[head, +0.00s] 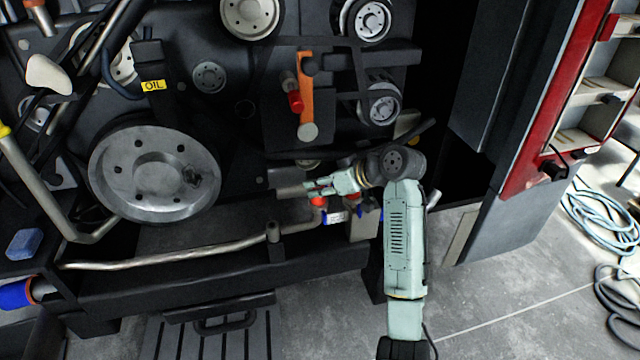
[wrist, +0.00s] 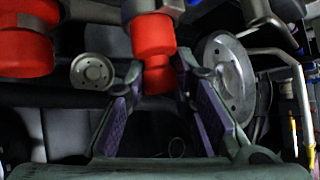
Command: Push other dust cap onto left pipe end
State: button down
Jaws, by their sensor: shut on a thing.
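My gripper (head: 318,188) is low at the front of the engine, right of the big pulley. In the wrist view my gripper (wrist: 158,85) has its two purple-padded fingers on either side of a red dust cap (wrist: 157,76). The red there is stepped, wider toward a grey pipe end (wrist: 148,8), and lines up with it. I cannot tell how far it is seated. A second red dust cap (wrist: 25,52) covers another grey pipe at the left of the wrist view. In the head view a red cap (head: 318,201) shows just below my fingers.
A metal pipe (head: 170,256) runs along the dark lower ledge. An orange lever (head: 306,95) with a red part is above. Hoses (head: 605,225) lie on the floor at right.

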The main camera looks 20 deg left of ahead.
jog(key=shift+f, duration=0.1)
dwell(0.3)
jog(key=shift+f, duration=0.45)
jog(key=shift+f+b, duration=0.55)
jog(key=shift+f, duration=0.1)
dwell(0.3)
jog(key=c, duration=1.3)
grip_release()
jog(key=shift+s+f, duration=0.1)
jog(key=shift+f, duration=0.05)
jog(key=shift+o, duration=0.5)
jog(key=o, duration=0.3)
jog(key=shift+o, duration=0.2)
